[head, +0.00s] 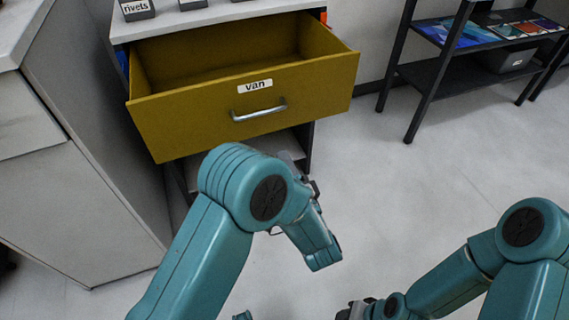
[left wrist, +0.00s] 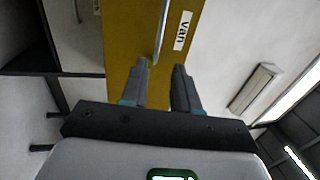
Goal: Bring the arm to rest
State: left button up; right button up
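The mustard-yellow drawer (head: 200,120) labelled "van" is pulled out of its white-topped cabinet, and its visible inside looks empty. Its metal handle (head: 259,111) is on the front face. My left gripper (left wrist: 162,68) is open and empty; in the left wrist view its two fingers stand apart with the drawer front (left wrist: 125,35) and handle (left wrist: 161,30) beyond them. In the head view my left wrist is below the drawer front and mostly hides that gripper. My right gripper (head: 352,309) shows only as a dark bit at the bottom edge.
A grey cabinet (head: 80,190) stands close on the left. A dark shelf rack (head: 440,75) with flat coloured items and a grey bin (head: 505,60) is at the back right. Small labelled blocks, one reading "rivets" (head: 137,9), sit on the worktop. The floor (head: 420,180) between is clear.

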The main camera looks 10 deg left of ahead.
pick_arm(q)
jog(key=shift+a, duration=0.1)
dwell(0.4)
jog(key=s+a+f+n+g+h, duration=0.15)
jog(key=a+f+g, duration=0.25)
jog(key=a+f, duration=0.95)
jog(key=s+d+f+n+g+h, duration=0.4)
jog(key=s+f+n+g+h, duration=0.15)
jog(key=s+f+h, duration=0.45)
jog(key=s+d+f+n+g+h, duration=0.35)
jog(key=s+d+n+g, duration=0.35)
jog(key=s, duration=0.6)
notch_tip(320, 180, up, 18)
jog(key=d+p, duration=0.1)
jog(key=p, duration=1.7)
jog(key=shift+w+m, duration=0.15)
jog(key=shift+m, duration=0.25)
